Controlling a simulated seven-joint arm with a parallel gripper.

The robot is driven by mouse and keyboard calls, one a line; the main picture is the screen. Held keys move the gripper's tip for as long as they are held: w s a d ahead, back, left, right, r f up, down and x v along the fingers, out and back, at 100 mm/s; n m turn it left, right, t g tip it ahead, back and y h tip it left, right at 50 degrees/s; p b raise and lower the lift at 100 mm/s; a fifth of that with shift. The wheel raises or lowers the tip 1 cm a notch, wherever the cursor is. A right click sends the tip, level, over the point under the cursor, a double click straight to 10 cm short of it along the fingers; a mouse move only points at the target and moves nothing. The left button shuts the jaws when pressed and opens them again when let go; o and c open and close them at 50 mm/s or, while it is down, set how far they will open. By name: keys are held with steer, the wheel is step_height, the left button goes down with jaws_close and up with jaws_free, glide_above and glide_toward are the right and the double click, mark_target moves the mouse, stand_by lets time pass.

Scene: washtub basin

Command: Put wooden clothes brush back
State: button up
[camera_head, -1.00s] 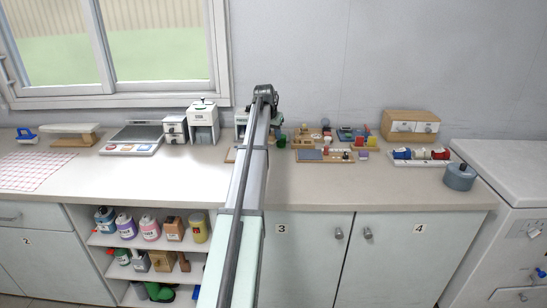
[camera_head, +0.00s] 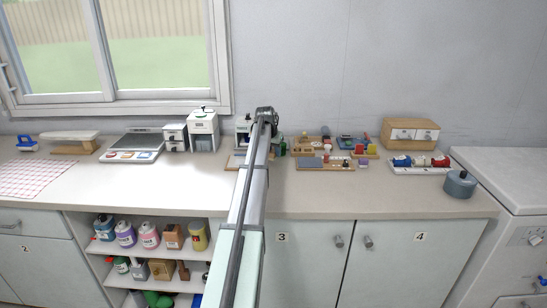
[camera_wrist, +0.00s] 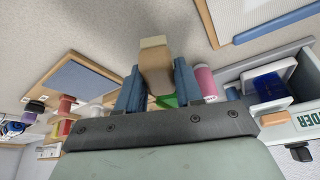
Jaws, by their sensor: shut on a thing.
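My gripper (camera_wrist: 155,92) shows in the wrist view, its two blue fingers shut on a pale and brown wooden piece (camera_wrist: 155,62) that looks like the wooden clothes brush. The piece sticks out past the fingertips above the light counter (camera_wrist: 130,25); only part of it shows and I cannot tell whether it touches the counter. In the head view my arm reaches over the middle of the counter, and the fingers and the held piece are hidden behind it.
A wooden board with a grey-blue pad (camera_wrist: 82,82) and a pink spool (camera_wrist: 204,82) are near the gripper. A wood-framed board with a blue bar (camera_wrist: 274,26) lies at upper right. Small white machines (camera_head: 203,130) stand left of my arm. The front counter strip (camera_head: 380,200) is clear.

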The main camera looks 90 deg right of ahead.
steer(key=shift+f, duration=1.35)
steer(key=shift+f, duration=0.1)
steer(key=o, duration=0.9)
steer(key=shift+o, duration=0.2)
steer(key=v, duration=1.2)
